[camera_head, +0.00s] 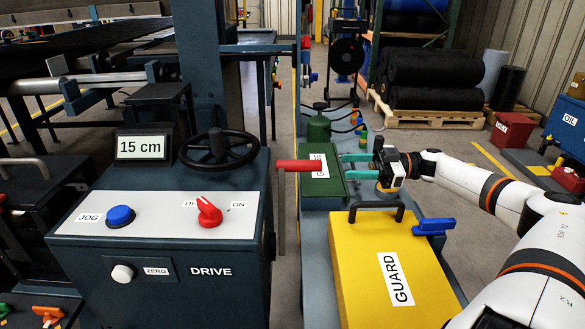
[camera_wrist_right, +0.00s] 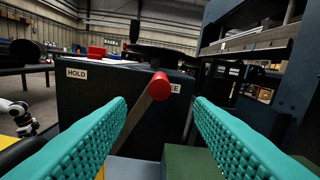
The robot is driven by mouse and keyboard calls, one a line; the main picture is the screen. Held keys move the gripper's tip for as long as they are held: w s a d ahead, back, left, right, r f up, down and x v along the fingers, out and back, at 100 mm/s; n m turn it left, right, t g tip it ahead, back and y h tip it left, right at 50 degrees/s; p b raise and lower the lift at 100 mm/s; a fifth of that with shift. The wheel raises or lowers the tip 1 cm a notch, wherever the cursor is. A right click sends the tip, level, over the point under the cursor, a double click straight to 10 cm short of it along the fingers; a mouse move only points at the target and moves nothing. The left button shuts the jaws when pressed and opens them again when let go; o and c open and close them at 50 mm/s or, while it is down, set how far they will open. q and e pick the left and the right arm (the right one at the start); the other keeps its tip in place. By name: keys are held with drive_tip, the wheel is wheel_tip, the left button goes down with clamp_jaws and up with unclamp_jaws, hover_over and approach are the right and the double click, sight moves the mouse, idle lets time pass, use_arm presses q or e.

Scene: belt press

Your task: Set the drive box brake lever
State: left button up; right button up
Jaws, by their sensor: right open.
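The drive box (camera_head: 160,240) stands left of centre in the head view. Its brake lever, with a red handle (camera_head: 298,165), sticks out from the box's right side. In the wrist view the red knob (camera_wrist_right: 159,85) tops a bar that leans right, up to the partly covered label ending in "EE"; the HOLD label (camera_wrist_right: 77,74) is to the left. My right gripper (camera_head: 343,166) is open, its teal fingers pointing at the handle from the right. In the wrist view the knob appears between and beyond the fingertips (camera_wrist_right: 160,102), with nothing gripped. My left gripper is not in view.
A yellow guard (camera_head: 375,270) with a black handle stands below my right arm. The box top carries a handwheel (camera_head: 218,150), a red switch (camera_head: 209,211) and a blue button (camera_head: 120,216).

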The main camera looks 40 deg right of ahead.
sight(308, 166)
drive_tip(key=b+x, duration=0.2)
drive_tip(key=x, duration=0.8)
drive_tip(key=shift+w, duration=0.1)
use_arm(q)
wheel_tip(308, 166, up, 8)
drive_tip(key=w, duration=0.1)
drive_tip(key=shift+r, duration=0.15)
use_arm(e)
drive_tip(key=shift+x, duration=0.75)
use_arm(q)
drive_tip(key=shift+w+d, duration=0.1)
use_arm(e)
drive_tip(key=shift+c, duration=0.2)
clamp_jaws()
